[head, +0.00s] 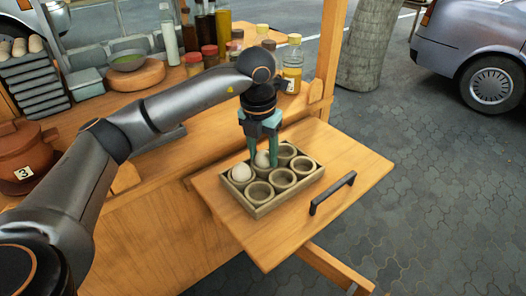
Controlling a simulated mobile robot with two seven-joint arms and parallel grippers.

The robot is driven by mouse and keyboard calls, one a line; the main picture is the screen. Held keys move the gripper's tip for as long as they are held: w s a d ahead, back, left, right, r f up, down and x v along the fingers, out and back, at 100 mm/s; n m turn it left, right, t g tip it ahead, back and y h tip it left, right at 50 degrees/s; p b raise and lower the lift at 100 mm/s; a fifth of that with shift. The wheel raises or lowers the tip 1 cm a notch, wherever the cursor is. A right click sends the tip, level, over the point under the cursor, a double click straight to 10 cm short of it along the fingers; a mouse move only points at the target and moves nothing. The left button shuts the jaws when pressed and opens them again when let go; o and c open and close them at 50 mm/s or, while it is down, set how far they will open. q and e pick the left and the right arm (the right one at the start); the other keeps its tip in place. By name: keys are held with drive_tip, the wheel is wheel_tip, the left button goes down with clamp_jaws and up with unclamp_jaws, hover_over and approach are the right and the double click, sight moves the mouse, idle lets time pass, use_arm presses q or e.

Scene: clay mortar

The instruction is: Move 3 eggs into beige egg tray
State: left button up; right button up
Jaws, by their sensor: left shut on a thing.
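The beige egg tray (258,208) rests on a wooden board and has two rows of round cups. One pale egg (240,173) sits in the left cup of the back row. My left gripper (265,161) points down over the tray and is shut on a second egg (262,158), at the middle cup of the back row. I cannot tell whether this egg touches the cup. The other cups that I can see look empty; the back right cup is partly hidden by the gripper. My right gripper is not in view.
The wooden board (345,160) has a black handle (332,193) on its right side. Behind stand several bottles and jars, a green bowl (127,60) on a round wooden block, and a brown pot (22,160) at the left. A stack of grey trays (35,85) holds more eggs.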

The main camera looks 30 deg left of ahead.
sight(260, 159)
use_arm(q)
drive_tip(key=o, duration=0.9)
drive_tip(key=shift+c, duration=0.2)
wheel_tip(260, 159, up, 12)
drive_tip(key=s+p, duration=0.1)
drive_tip(key=p, duration=0.1)
drive_tip(key=shift+s+r+p, duration=0.25)
drive_tip(key=shift+s+p, duration=0.05)
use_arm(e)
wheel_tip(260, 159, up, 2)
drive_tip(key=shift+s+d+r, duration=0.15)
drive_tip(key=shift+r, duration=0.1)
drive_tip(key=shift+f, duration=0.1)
use_arm(q)
drive_tip(key=shift+s+f, duration=0.1)
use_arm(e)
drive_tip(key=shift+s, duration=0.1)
